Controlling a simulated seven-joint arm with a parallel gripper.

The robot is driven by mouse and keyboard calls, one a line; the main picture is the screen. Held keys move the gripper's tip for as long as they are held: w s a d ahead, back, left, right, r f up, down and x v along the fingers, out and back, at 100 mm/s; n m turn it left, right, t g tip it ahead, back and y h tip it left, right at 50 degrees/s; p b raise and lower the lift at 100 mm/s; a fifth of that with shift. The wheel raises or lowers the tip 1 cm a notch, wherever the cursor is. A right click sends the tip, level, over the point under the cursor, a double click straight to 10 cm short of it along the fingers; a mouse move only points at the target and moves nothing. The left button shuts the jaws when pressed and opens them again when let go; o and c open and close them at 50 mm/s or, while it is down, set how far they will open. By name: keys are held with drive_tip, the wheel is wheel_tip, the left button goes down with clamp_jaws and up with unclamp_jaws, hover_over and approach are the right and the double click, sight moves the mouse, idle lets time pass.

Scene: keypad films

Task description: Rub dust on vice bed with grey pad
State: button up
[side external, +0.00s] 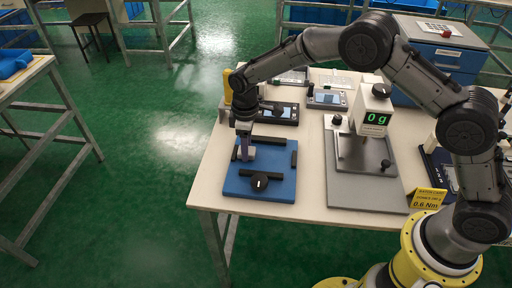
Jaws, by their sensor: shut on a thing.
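A blue vice bed (230,186) lies near the table's left front corner. It carries black bars and a round black knob (260,181) with a white mark. My gripper (244,143) points down over the left rear part of the bed, between the dark bars. It is shut on a small greyish pad (246,155), low at the bed; I cannot tell whether the pad touches the surface. The dust is too small to make out, and the gripper hides part of the bed.
A grey plate (355,191) with a press-like device (372,112) reading "0 g" stands to the right. Small display units (278,113) lie behind the bed. A yellow card (427,198) reads 0.6 Nm. A blue box (440,60) stands at the back right.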

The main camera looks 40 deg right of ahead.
drive_tip(key=shift+r, duration=4)
